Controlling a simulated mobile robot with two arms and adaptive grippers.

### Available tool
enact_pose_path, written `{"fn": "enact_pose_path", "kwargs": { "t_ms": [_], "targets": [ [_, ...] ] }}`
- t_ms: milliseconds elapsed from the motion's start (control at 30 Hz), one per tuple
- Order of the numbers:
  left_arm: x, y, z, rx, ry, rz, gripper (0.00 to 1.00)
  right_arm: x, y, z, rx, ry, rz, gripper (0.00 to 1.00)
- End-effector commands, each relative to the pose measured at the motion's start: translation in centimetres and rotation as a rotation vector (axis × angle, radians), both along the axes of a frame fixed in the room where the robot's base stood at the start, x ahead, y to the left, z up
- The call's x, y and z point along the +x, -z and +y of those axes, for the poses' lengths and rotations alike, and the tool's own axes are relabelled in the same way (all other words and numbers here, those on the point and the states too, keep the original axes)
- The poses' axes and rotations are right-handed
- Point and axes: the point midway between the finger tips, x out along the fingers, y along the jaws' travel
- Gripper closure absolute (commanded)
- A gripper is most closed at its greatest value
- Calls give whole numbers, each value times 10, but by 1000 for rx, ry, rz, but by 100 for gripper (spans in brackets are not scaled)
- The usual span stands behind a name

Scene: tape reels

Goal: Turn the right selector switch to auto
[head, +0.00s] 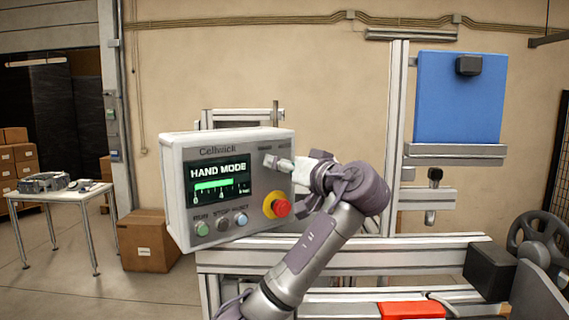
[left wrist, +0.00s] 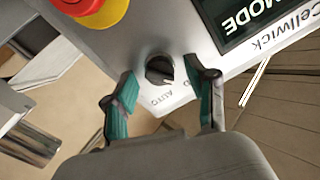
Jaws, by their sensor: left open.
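The selector switch (left wrist: 159,69) is a small black round knob on the face of a grey Cellwick control box (head: 172,190). An AUTO label (left wrist: 160,100) is beside it, and a second label is mostly hidden by a finger. The box's screen (head: 218,180) reads HAND MODE. My left gripper (head: 283,164) is at the upper right of the box face and covers much of the switch in the head view. In the left wrist view my left gripper (left wrist: 160,73) is open, with one teal fingertip on each side of the knob. Contact cannot be told. My right gripper is out of view.
A red emergency stop (head: 279,207) on a yellow base sits below the switch. Several push buttons (head: 222,222) line the box's lower edge. A metal rail bench (head: 350,256) runs right of the box. A blue panel (head: 460,97) stands behind.

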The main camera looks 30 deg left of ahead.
Motion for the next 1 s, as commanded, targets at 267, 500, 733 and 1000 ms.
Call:
{"fn": "enact_pose_path", "kwargs": {
  "t_ms": [267,500,733,1000],
  "targets": [
    [0,0,0,1,-1,1,73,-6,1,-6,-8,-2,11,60],
    [0,0,0,0,0,1,100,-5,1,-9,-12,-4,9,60],
    [0,1,-1,12,0,30,100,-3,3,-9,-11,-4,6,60],
    [0,1,-1,65,1,171,100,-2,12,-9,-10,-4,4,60]
  ]
}}
